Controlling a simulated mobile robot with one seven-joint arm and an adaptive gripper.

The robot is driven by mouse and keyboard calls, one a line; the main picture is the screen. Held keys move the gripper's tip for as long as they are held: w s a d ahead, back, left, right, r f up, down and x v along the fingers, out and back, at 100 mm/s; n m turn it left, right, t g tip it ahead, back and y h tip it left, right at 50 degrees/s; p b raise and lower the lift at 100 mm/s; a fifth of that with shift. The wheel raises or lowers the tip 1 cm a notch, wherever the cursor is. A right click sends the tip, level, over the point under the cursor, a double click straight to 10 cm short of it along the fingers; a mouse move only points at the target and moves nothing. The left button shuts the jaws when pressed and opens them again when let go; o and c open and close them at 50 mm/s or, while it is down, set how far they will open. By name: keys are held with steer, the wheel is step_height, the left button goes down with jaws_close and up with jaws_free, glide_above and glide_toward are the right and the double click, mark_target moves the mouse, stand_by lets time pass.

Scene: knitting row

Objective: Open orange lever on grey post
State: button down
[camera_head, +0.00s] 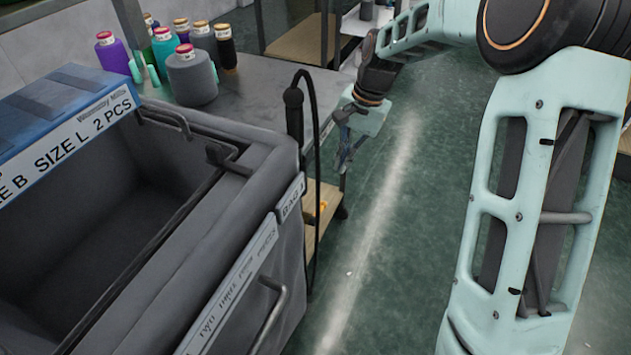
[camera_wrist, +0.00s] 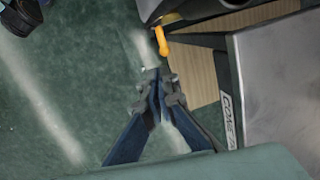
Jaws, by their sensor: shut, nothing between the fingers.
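The orange lever (camera_wrist: 161,42) shows in the wrist view near the top centre, beside a dark grey part at the top edge. In the head view only a small orange bit (camera_head: 322,206) shows, low behind the grey bin's right end. My gripper (camera_wrist: 160,82) is shut and empty, apart from the lever, with its fingertips pointing toward it. In the head view my gripper (camera_head: 345,160) hangs to the right of the bin, over the aisle. I cannot tell the grey post clearly in either view; most of it is hidden or out of frame.
A deep grey bin (camera_head: 255,165) with a front handle fills the left of the head view. Yarn cones (camera_head: 192,78) stand on a grey table behind it. A dark upright with a hanging cable (camera_head: 293,110) is close to my gripper. The green floor (camera_head: 400,260) is open to the right.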

steer(key=b, duration=0.3)
glide_toward(320, 208)
steer(key=shift+g, duration=0.3)
steer(key=x, duration=0.7)
steer(key=shift+w+d, duration=0.1)
steer(key=shift+w, duration=0.2)
